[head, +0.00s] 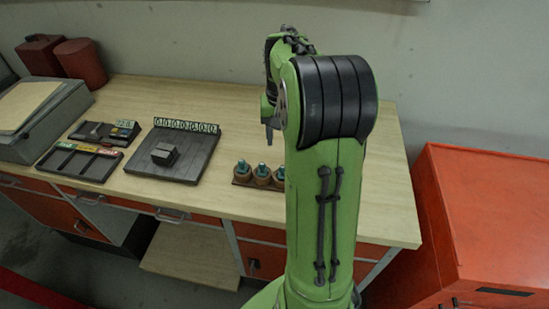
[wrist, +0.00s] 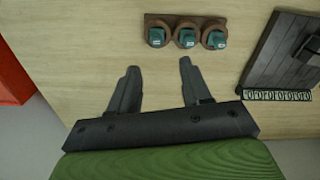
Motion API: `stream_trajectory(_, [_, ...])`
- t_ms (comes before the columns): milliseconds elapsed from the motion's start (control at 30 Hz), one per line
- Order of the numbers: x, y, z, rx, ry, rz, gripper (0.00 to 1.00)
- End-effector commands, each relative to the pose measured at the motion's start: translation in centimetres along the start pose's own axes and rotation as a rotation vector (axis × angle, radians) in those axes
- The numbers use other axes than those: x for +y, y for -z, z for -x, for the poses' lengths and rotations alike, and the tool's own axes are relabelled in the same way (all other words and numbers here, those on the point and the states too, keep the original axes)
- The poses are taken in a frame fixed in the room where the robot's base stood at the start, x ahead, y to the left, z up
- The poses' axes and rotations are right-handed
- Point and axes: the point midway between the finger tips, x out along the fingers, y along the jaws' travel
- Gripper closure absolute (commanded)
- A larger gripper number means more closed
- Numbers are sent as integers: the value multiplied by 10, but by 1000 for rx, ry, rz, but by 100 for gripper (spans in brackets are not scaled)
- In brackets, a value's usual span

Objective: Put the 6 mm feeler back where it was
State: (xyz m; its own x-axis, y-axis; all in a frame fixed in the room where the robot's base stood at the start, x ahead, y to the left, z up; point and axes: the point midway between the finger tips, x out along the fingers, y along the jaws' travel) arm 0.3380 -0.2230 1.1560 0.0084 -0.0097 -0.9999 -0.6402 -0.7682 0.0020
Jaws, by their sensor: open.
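Three teal pieces with small pale labels (wrist: 186,38) stand in round brown holders on a small wooden strip (head: 255,184). The labels are too small to read, so I cannot tell which piece, if any, is the 6 mm feeler. My gripper (wrist: 159,66) is open and empty above the bare bench, with the three holders beyond its fingertips in the wrist view. In the head view, my gripper (head: 269,132) hangs over the bench, partly hidden by my arm.
A dark plate (head: 192,167) carries a grey block (head: 163,154) and a row of ring marks. Bare bench (head: 230,105) lies behind. An orange cabinet (head: 490,210) stands right.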

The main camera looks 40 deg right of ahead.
Motion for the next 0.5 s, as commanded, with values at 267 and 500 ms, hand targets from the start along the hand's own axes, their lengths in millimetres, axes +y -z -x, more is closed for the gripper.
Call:
stream_trajectory(267, [-69, -127, 66, 235, 25, 338, 52])
stream_trajectory(500, [-74, -241, 62, 425, 145, 622, 52])
